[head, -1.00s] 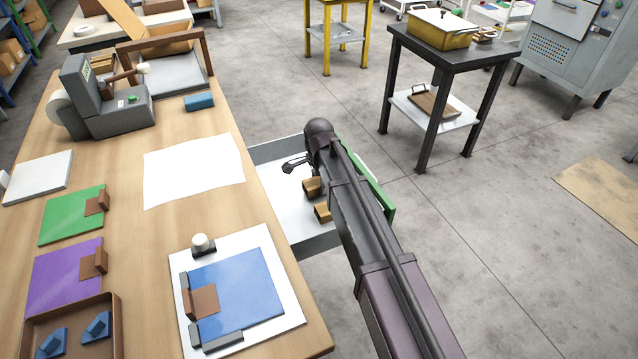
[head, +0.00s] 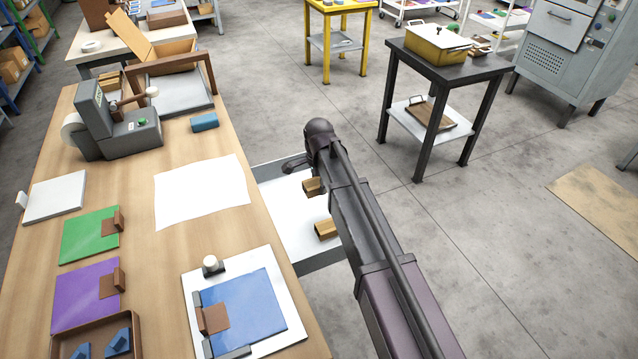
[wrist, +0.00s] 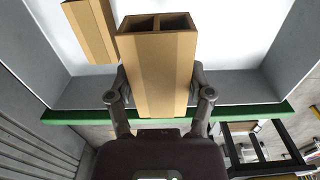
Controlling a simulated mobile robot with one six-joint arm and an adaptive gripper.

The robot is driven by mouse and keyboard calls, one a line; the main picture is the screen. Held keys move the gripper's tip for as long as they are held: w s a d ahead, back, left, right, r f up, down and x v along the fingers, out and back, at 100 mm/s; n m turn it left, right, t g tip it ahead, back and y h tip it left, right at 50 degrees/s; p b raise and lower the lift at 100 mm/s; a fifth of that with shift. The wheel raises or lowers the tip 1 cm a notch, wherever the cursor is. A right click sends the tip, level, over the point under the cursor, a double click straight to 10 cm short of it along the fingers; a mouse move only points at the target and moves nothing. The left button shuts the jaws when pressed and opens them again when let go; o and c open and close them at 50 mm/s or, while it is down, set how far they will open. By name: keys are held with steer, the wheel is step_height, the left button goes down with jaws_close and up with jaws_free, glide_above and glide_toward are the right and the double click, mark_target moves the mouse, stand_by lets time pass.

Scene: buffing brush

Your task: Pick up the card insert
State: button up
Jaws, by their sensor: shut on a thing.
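The card insert (wrist: 158,70) is a tan, open-ended cardboard piece with two cells, held between my gripper's fingers (wrist: 158,92) in the wrist view. The fingers press on its two sides. Its far end points into the drawer, and its near part overlaps the drawer's green front edge. In the head view the held insert (head: 313,186) shows just left of my arm, over the white drawer floor; my fingertips are hidden there. How high it is above the floor is hard to tell. A second tan insert (wrist: 92,28) lies apart to its left, also in the head view (head: 326,229).
The drawer (head: 287,205) has grey walls (wrist: 228,84) around the held insert and a green front edge (wrist: 262,113). The wooden worktable (head: 140,215) stands left, with a white sheet (head: 202,190) and a blue panel on a white board (head: 288,298).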

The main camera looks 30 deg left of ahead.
mark_target(318, 182)
steer(key=shift+r, duration=0.25)
stand_by(0.6)
step_height(318, 182, up, 12)
steer(key=p, duration=1.2)
steer(key=shift+r+p, duration=0.25)
steer(key=shift+p, duration=0.15)
steer(key=shift+s+f, duration=0.1)
